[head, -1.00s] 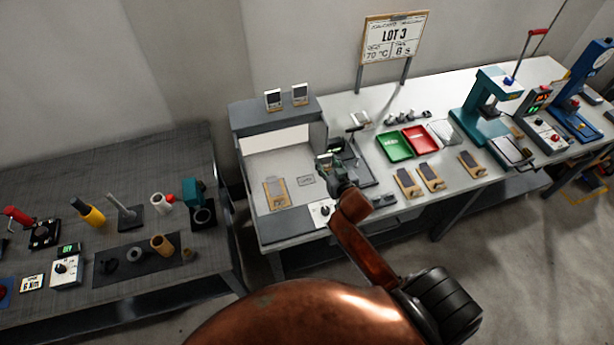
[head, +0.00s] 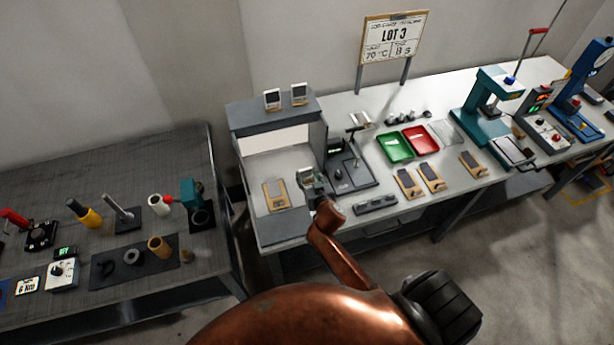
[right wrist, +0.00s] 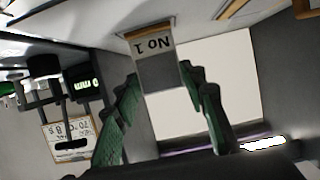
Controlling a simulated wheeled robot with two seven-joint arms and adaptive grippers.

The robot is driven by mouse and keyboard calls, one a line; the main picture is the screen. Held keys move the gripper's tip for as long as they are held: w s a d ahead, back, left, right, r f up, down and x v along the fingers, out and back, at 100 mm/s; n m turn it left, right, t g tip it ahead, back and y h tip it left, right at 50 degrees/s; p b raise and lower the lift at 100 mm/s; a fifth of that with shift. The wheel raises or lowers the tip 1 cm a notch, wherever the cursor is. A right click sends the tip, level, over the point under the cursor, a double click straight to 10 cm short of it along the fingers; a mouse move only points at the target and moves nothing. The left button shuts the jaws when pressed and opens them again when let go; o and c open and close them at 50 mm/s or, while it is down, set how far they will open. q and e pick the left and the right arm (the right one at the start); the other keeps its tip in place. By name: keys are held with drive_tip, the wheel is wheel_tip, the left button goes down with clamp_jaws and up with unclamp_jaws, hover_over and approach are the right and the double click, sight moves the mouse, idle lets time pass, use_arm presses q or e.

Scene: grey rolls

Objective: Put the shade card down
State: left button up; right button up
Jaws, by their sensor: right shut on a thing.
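The shade card (right wrist: 155,62) shows in the right wrist view between my right gripper's fingers (right wrist: 158,80). It has a wooden edge, a white label reading NO 1 upside down, and a grey patch. My right gripper (head: 311,180) is shut on it. In the head view the gripper is at the right side of the grey viewing booth (head: 272,126), over or near its pale floor. The gripper hides part of that floor, and I cannot tell whether the card touches it. My left gripper is not in view.
A wooden board with a grey sample (head: 276,195) lies on the booth floor, left of the gripper. Two small white-framed pieces (head: 272,98) stand on the booth roof. A dark instrument (head: 350,172) with an upright post stands close on the right. Green (head: 394,147) and red trays lie beyond.

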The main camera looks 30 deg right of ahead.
drive_tip(key=shift+f, duration=0.1)
drive_tip(key=o, duration=1.2)
drive_tip(key=shift+c, duration=0.2)
drive_tip(key=shift+s, duration=0.1)
drive_tip(key=v, duration=1.2)
drive_tip(key=shift+p, duration=0.35)
